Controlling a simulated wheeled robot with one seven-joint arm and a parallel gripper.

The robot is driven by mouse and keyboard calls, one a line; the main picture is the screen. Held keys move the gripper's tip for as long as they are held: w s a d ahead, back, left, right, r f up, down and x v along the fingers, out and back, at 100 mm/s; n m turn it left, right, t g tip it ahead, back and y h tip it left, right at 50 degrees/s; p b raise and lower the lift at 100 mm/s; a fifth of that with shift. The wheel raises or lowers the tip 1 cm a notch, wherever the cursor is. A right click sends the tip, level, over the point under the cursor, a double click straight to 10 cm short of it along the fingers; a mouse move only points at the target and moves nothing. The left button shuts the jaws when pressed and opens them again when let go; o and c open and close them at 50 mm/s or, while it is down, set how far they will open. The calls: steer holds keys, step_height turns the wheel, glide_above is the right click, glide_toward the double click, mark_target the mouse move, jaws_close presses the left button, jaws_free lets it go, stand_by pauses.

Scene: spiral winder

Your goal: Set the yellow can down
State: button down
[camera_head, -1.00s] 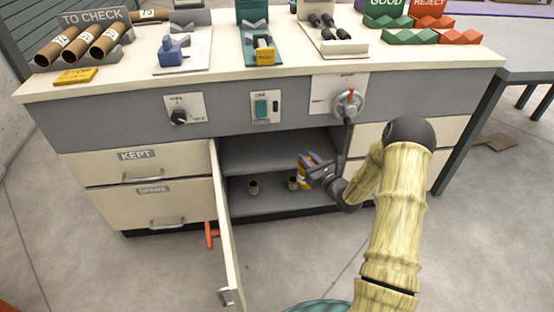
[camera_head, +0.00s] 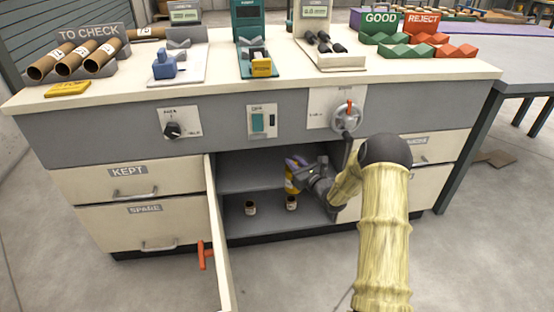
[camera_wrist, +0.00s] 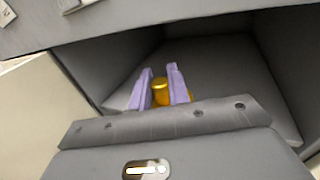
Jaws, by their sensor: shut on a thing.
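My gripper (camera_head: 294,168) is shut on the yellow can (camera_head: 290,184), inside the open cupboard under the bench. The can looks roughly upright and overlaps the front edge of the middle shelf (camera_head: 240,187) in the head view; I cannot tell whether it touches a shelf. In the wrist view, the can (camera_wrist: 161,92) shows between the two lavender fingers (camera_wrist: 162,86), with its lower part hidden by the gripper body. Grey shelf surface lies behind it.
The open door (camera_head: 221,240) stands out at the left of the opening. A handwheel (camera_head: 347,118) sits above my arm.

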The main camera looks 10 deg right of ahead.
steer(key=b+x, duration=0.3)
steer(key=x, duration=0.7)
steer(key=shift+w, duration=0.2)
steer(key=shift+a, duration=0.1)
steer(key=shift+w+a+f+b, duration=0.1)
steer(key=shift+w+f+b, duration=0.1)
steer(key=shift+f+b, duration=0.6)
steer(key=shift+w+a+f+b, duration=0.1)
steer(key=shift+w+f+b, duration=0.1)
steer(key=shift+f+b, duration=0.6)
steer(key=shift+f, duration=0.1)
steer(key=shift+f, duration=0.15)
steer(key=c, duration=1.3)
jaws_free()
steer(key=shift+c, duration=0.2)
